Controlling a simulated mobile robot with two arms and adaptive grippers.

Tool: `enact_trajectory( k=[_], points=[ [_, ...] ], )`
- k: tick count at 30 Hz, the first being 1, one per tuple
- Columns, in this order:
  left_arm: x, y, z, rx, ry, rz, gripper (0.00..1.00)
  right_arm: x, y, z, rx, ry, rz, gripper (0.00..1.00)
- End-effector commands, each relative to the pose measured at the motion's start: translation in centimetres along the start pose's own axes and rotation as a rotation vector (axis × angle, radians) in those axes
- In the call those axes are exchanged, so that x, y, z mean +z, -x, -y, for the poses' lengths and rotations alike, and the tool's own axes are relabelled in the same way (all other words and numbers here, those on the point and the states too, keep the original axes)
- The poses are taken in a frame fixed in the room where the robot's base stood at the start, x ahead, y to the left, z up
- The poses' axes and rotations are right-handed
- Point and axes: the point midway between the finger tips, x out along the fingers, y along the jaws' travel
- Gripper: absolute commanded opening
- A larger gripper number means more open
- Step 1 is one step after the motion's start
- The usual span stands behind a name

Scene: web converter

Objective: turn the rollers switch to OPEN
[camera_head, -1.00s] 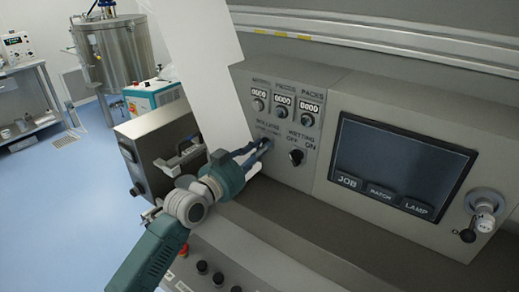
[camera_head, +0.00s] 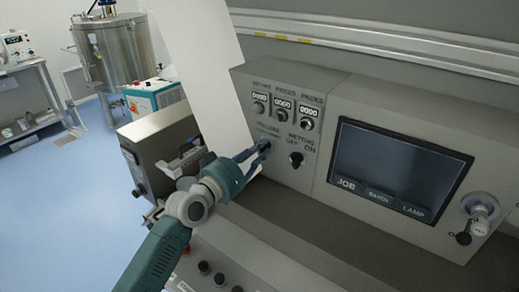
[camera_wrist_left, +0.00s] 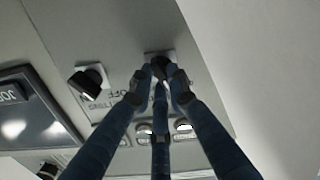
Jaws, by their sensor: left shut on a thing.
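The rollers switch (camera_wrist_left: 160,66) is a dark knob on the grey control panel. In the left wrist view it sits between my left gripper's (camera_wrist_left: 162,88) blue fingers, which are shut on it. In the head view my left gripper (camera_head: 262,147) reaches the panel from the left, just below the ROLLERS label (camera_head: 268,130). Its fingers hide most of the knob there, so I cannot read its position. My right gripper is not in view.
The black wetting switch (camera_head: 296,159) is just right of the rollers switch, and it also shows in the wrist view (camera_wrist_left: 88,80). Three small counters with knobs (camera_head: 282,104) sit above. A white web sheet (camera_head: 208,80) hangs close on the left. A dark screen (camera_head: 395,165) is farther right.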

Motion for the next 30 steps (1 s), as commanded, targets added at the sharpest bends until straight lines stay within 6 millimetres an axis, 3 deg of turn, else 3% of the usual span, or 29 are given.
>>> enact_trajectory(
  k=[10,26,27,30],
  points=[
    [-0.10,-0.01,0.03,0.000,0.140,0.000,0.00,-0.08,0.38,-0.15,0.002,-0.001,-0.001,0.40],
    [-0.10,0.00,0.06,0.000,0.165,-0.001,0.00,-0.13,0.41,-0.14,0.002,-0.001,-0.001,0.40],
    [-0.10,0.00,0.06,0.000,0.165,-0.001,0.20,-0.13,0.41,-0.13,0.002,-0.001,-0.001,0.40],
    [-0.10,0.00,0.06,0.000,0.164,-0.001,0.35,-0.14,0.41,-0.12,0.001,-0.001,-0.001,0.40]
  ],
)
